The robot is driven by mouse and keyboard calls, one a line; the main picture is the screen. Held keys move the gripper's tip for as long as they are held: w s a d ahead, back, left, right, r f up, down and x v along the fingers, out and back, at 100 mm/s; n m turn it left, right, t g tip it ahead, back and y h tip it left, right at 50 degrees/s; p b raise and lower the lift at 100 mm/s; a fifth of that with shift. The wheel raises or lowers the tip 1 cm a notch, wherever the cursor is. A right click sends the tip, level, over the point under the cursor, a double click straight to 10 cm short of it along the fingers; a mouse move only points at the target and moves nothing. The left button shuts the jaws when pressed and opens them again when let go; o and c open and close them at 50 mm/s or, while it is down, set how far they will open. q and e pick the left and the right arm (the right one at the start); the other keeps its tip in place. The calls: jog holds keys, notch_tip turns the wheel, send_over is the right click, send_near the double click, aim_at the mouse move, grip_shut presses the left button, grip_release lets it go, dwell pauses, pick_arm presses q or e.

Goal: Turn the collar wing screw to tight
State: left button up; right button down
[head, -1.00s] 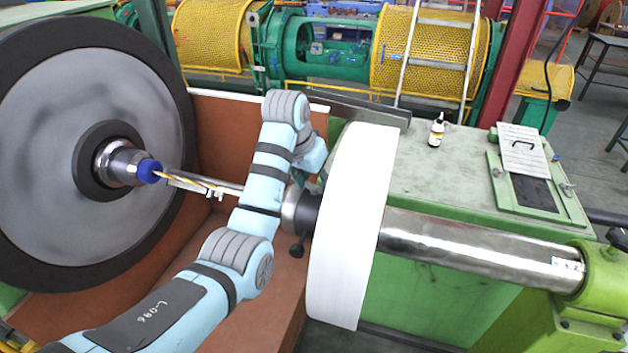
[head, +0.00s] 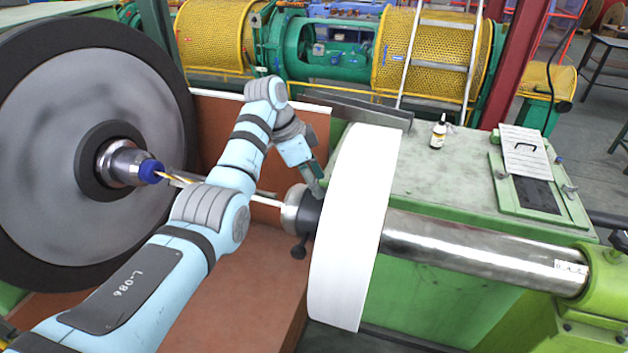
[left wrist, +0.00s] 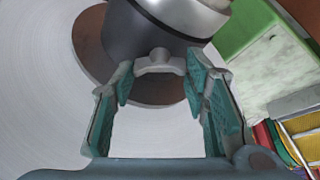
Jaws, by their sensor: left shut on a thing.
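The dark collar (head: 306,214) sits on the shaft against the left face of the white disc (head: 350,230). My left gripper (head: 319,192) reaches down to the top of the collar from above. In the left wrist view the grey wing screw (left wrist: 160,64) stands on the dark collar (left wrist: 145,38). In the head view the wing screw is hidden by the gripper. My right gripper is not in view.
A black knob (head: 298,251) sticks out below the collar. A large reel (head: 60,130) with a blue-tipped spindle (head: 150,171) stands left. A green cabinet (head: 460,170) to the right carries a small bottle (head: 438,132) and a clipboard (head: 523,150). A polished shaft (head: 480,250) runs right.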

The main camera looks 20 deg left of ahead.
pick_arm(q)
jog(key=shift+m+g, duration=0.3)
jog(key=shift+m, duration=0.3)
jog(key=o, duration=0.9)
jog(key=shift+c, duration=0.2)
jog(key=shift+d, duration=0.1)
